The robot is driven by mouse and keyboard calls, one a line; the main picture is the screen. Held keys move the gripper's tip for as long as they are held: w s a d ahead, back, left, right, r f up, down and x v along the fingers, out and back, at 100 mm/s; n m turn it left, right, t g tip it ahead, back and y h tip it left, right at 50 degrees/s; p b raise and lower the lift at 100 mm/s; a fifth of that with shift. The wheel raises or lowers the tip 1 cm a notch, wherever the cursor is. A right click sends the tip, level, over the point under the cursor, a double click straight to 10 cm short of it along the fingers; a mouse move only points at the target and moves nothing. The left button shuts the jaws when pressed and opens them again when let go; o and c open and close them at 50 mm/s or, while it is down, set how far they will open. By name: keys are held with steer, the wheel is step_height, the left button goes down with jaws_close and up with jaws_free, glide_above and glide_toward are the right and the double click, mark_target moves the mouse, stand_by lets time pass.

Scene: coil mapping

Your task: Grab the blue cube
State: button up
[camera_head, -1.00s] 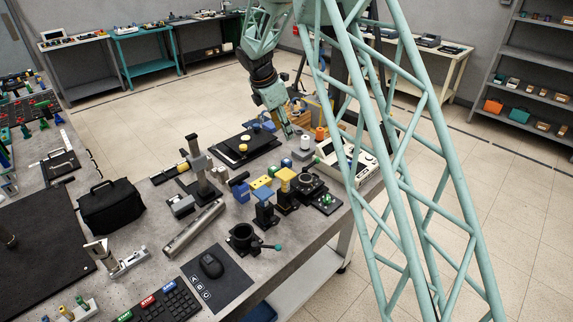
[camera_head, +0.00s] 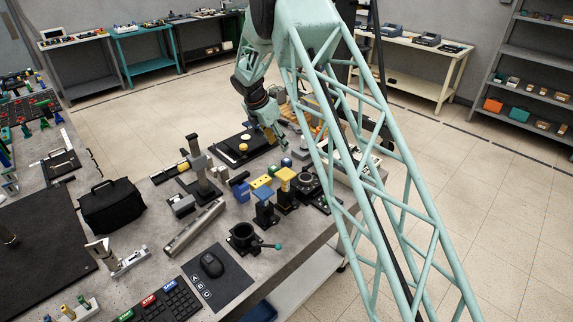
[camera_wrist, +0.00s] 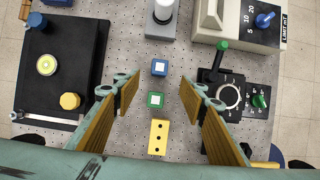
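The blue cube (camera_wrist: 160,67), with a pale square on top, stands on the perforated bench top in the wrist view. A green cube (camera_wrist: 156,100) and a yellow block with dark holes (camera_wrist: 158,137) line up below it in the picture. My gripper (camera_wrist: 159,97) is open and empty, its two fingers wide apart on either side of the row. The green cube shows between the fingertips; the blue cube shows a little above them in the picture. In the head view my gripper (camera_head: 272,140) hangs over the bench's far part.
A black board (camera_wrist: 62,75) with a yellow knob lies left of the row. A beige control box (camera_wrist: 215,18) and a black fixture with a green-handled lever (camera_wrist: 222,46) are on the right.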

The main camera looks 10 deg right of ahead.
steer(key=shift+f, duration=0.15)
glide_toward(287, 160)
steer(key=shift+x, duration=2.45)
steer(key=shift+a+f, duration=0.1)
steer(key=shift+f, duration=0.05)
steer(key=shift+b+x, duration=0.3)
steer(key=shift+x, duration=2.2)
steer(key=shift+w, duration=0.1)
steer(key=shift+c, duration=0.7)
steer(key=c, duration=0.8)
